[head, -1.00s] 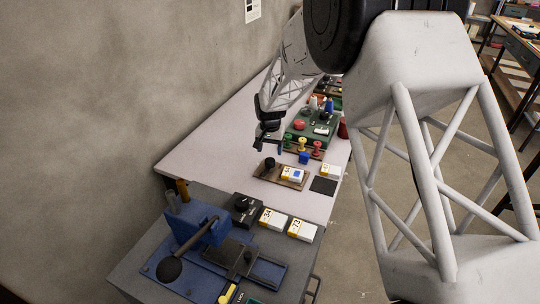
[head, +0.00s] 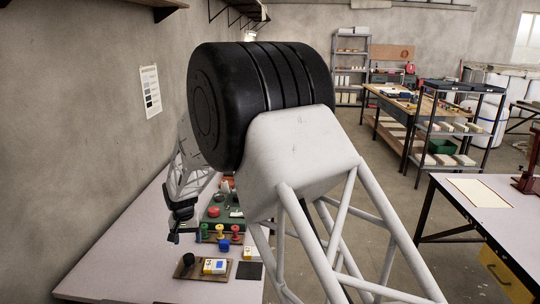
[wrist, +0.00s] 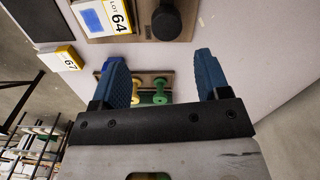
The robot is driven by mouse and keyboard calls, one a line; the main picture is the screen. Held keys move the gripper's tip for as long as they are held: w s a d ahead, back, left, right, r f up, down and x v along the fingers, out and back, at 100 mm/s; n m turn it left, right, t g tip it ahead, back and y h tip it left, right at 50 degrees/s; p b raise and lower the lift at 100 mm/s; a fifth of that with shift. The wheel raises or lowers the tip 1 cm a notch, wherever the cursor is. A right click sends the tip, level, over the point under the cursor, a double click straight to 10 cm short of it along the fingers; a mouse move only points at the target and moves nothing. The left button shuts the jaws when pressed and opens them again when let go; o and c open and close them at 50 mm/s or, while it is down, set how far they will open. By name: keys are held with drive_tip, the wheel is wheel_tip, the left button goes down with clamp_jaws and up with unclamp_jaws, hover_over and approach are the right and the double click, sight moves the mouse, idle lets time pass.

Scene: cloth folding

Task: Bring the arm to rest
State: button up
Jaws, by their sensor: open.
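My gripper (wrist: 164,80) shows in the wrist view with its two blue fingers wide apart and nothing between them. Past the fingers are a board with green and yellow knobs (wrist: 160,97) and the pale table top (wrist: 226,38). In the head view my gripper (head: 174,236) is small and dark, above the left part of the pale table (head: 120,256), apart from the things on it. My own large arm links cover the middle of the head view and hide part of the table.
A wooden board (head: 187,271) with a black knob and a LOT 64 box (wrist: 103,17) lies near my gripper. A blue block (head: 224,245) and coloured knobs stand behind it. A wall is at the left. Another table (head: 440,196) stands at the right.

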drive_tip(key=s+d+r, duration=0.4)
drive_tip(key=d+r, duration=0.3)
drive_tip(key=d, duration=0.4)
drive_tip(key=s+d+r+m+t, duration=0.1)
drive_tip(key=s+d+r, duration=0.3)
drive_tip(key=d+r, duration=0.45)
drive_tip(key=s+d+r, duration=0.4)
drive_tip(key=d+r, duration=0.2)
drive_tip(key=d, duration=0.6)
drive_tip(key=s+d, duration=0.6)
drive_tip(key=s, duration=0.3)
drive_tip(key=s+d+r+t, duration=0.1)
drive_tip(key=s+d, duration=0.6)
drive_tip(key=s, duration=0.3)
drive_tip(key=s+d+m, duration=0.1)
drive_tip(key=s+d, duration=0.6)
drive_tip(key=s, duration=0.3)
drive_tip(key=shift+d+r+t, duration=0.25)
drive_tip(key=shift+r+t, duration=0.05)
